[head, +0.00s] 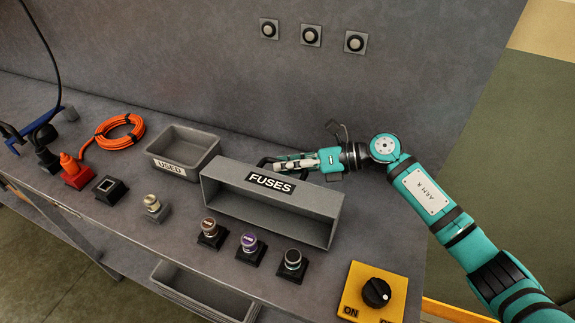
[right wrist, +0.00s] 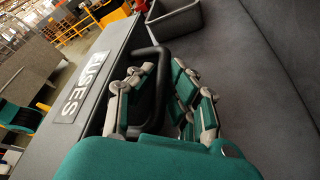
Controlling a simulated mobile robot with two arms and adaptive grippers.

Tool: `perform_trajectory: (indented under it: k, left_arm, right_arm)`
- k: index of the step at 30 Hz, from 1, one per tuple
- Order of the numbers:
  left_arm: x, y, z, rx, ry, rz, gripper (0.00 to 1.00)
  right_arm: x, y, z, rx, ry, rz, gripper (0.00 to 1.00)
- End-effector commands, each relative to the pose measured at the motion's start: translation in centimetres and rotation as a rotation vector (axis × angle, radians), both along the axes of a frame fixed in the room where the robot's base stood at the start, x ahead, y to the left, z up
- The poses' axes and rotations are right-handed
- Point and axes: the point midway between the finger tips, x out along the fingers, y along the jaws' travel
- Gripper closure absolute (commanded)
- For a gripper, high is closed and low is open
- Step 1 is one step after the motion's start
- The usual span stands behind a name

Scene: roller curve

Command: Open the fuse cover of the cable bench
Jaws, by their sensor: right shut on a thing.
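The fuse cover (head: 312,199) is a long grey box-like shell labelled FUSES on the bench. In the head view its hollow side faces the bench front, and its inside shows. Three fuses, brown (head: 209,228), purple (head: 248,241) and dark with a silver top (head: 293,258), stand in black holders in front of it, in plain sight. My right gripper (head: 278,165) is behind the cover, shut on its dark handle (right wrist: 157,62). In the right wrist view the handle runs between the fingers, beside the FUSES label (right wrist: 84,92). My left gripper is not in view.
A grey USED bin (head: 180,168) stands left of the cover. A yellow switch plate (head: 355,278) is at the front right. The grey back wall (head: 200,60) rises behind.

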Motion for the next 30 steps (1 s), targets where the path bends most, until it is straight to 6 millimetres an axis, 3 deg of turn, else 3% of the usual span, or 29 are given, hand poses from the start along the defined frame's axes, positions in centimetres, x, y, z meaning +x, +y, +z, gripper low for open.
perform_trajectory:
  k: [4,14,15,19,30]
  left_arm:
    - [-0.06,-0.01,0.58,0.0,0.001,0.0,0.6]
    - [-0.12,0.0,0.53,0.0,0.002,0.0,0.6]
    - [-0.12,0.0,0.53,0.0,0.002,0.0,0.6]
    - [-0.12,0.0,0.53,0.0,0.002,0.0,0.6]
    - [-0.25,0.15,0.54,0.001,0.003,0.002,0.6]
  right_arm:
    - [-0.7,0.2,1.38,-0.037,-0.088,0.001,1.0]
    - [-0.8,0.32,1.5,-0.043,-0.107,0.0,1.0]
    - [-0.79,0.31,1.51,-0.043,-0.107,0.0,0.83]
    - [-0.79,0.32,1.5,-0.042,-0.107,0.0,0.66]
    - [-0.86,-0.16,1.61,-0.042,-0.105,0.0,0.64]
